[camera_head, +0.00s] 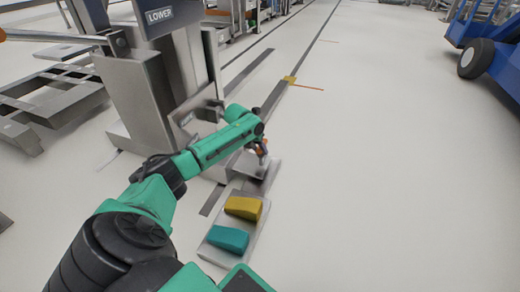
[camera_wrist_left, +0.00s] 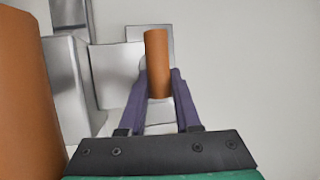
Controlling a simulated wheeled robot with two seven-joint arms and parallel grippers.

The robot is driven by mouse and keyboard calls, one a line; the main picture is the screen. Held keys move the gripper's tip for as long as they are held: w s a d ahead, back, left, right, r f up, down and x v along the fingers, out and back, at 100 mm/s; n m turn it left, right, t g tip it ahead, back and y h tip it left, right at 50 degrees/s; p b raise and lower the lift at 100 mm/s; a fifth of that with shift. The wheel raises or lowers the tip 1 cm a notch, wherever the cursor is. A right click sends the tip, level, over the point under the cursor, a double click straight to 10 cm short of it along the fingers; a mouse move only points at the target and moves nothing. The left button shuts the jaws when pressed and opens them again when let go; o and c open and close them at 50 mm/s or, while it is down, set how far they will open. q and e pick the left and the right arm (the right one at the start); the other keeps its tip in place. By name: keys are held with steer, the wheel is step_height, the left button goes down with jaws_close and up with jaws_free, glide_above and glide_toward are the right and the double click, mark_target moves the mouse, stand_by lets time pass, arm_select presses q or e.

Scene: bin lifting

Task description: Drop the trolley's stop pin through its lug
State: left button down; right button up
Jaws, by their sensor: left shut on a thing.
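My left gripper (camera_head: 261,146) is at the end of the green arm, above the grey metal trolley parts (camera_head: 250,165) beside the lift column. In the left wrist view its two purple fingers (camera_wrist_left: 159,98) are shut on an orange pin (camera_wrist_left: 157,60), a plain cylinder whose upper part sticks out past the fingertips. In the head view only a small orange bit shows at the gripper. Grey metal plates lie behind the pin in the wrist view. I cannot make out the lug or whether the pin touches it. My right gripper is not in view.
A grey lift column (camera_head: 150,95) with a LOWER sign (camera_head: 172,14) stands at left. A yellow wedge (camera_head: 243,208) and a teal wedge (camera_head: 228,238) lie on a pale plate (camera_head: 258,238). A large orange shape (camera_wrist_left: 25,95) fills the wrist view's left edge.

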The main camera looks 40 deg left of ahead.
mark_target(260, 157)
arm_select(q)
steer(key=shift+f, duration=0.15)
steer(key=shift+f, duration=0.6)
steer(key=shift+f+b, duration=0.15)
steer(key=shift+b, duration=0.25)
steer(key=shift+f+b, duration=0.7)
steer(key=shift+f, duration=0.5)
steer(key=c, duration=0.5)
jaws_free()
